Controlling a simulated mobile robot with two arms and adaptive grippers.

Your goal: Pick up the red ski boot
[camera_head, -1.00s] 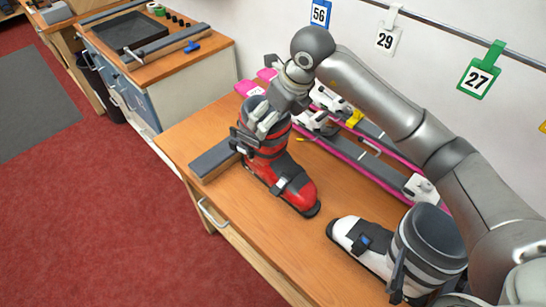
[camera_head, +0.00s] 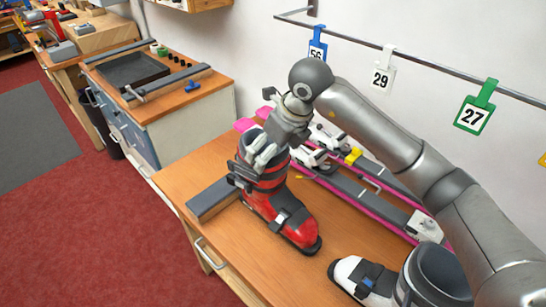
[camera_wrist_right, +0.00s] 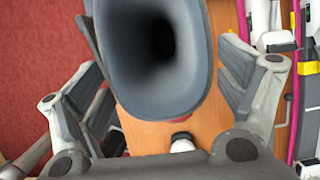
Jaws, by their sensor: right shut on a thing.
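The red ski boot (camera_head: 298,232) stands upright on the wooden bench (camera_head: 240,250), its toe pointing to the lower right in the head view. Its sole seems to rest on the bench top. My right gripper (camera_head: 258,165) comes down from above and is shut on the boot's dark upper cuff. In the right wrist view the boot's grey open collar (camera_wrist_right: 160,108) fills the middle, with a finger of the right gripper (camera_wrist_right: 165,50) on each side. The fingers hide part of the cuff. My left gripper is not in view.
A white and black boot (camera_head: 362,280) stands nearer, partly behind my arm. Pink-edged skis with bindings (camera_head: 345,185) lie along the wall side. A dark grey bar (camera_head: 212,197) lies left of the red boot. Numbered tags (camera_head: 474,115) hang from a rail above.

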